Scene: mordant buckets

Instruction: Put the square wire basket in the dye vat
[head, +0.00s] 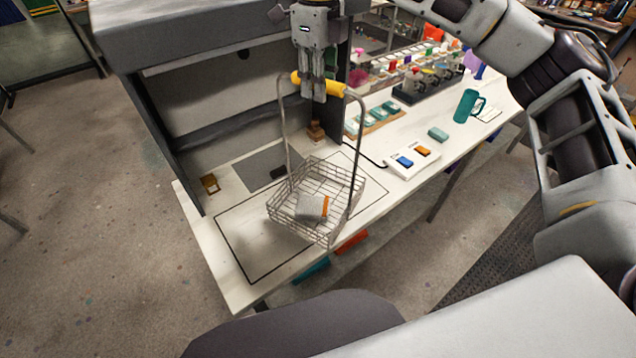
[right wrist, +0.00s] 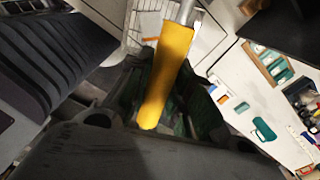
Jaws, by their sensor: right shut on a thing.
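The square wire basket (head: 338,179) hangs upright from its tall handle in the head view. A grey and orange block (head: 312,207) lies inside it. My right gripper (head: 317,92) is shut on the basket's yellow handle grip. The yellow grip (right wrist: 165,75) also shows between the fingers in the right wrist view, with part of the wire basket (right wrist: 150,20) beyond it. The basket appears over the white bench and its black outlined area; its exact height cannot be told. No dye vat can be clearly made out. My left gripper is not in view.
The white bench (head: 238,262) has a dark hooded booth (head: 210,150) at its back left. To the right stand a white switch box (head: 412,158) with blue and orange switches, a teal mug (head: 468,106) and a dark rack (head: 425,84). Orange and teal things show below the bench edge.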

